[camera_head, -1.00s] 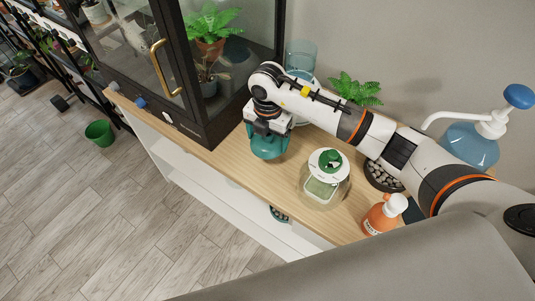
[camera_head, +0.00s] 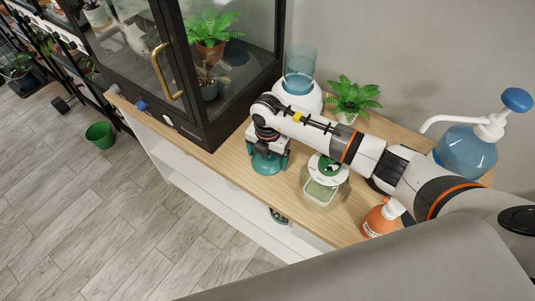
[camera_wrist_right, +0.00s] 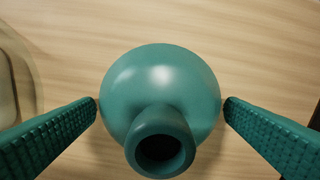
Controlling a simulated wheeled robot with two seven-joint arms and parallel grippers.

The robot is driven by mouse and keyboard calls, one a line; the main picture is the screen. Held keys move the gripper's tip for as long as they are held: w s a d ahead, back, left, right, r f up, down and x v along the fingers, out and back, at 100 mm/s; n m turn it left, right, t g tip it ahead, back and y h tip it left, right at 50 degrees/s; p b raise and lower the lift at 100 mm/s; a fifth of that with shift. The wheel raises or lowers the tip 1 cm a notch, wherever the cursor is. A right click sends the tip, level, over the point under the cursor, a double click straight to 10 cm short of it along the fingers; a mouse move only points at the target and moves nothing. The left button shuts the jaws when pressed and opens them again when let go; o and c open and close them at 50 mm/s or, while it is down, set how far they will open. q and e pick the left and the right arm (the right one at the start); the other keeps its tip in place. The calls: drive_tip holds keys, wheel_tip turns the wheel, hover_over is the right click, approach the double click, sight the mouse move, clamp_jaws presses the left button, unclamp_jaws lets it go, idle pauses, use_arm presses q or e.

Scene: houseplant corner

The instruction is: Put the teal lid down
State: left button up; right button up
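The teal lid (camera_head: 267,165) rests on the wooden top (camera_head: 232,160), to the left of the white-topped clear jar. In the right wrist view the lid (camera_wrist_right: 160,75) is a smooth round dome with a hollow-ended knob facing the camera. My right gripper (camera_head: 268,157) is right over it. In the right wrist view its two teal ridged fingers (camera_wrist_right: 162,106) are spread wide, one on each side of the lid, clear of the knob. My left gripper is not in view.
The clear jar with white and green top (camera_head: 328,170) stands close on the right. An orange bottle (camera_head: 380,219), a blue pump bottle (camera_head: 467,150), a potted fern (camera_head: 352,97) and a blue-tinted cylinder on a white base (camera_head: 299,68) stand around. A glass cabinet (camera_head: 240,60) is at left.

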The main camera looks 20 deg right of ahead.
drive_tip(key=shift+o, duration=0.3)
drive_tip(key=shift+r, duration=0.1)
drive_tip(key=shift+r, duration=0.65)
wheel_tip(320, 180, up, 11)
drive_tip(key=b, duration=0.1)
drive_tip(key=shift+f, duration=0.1)
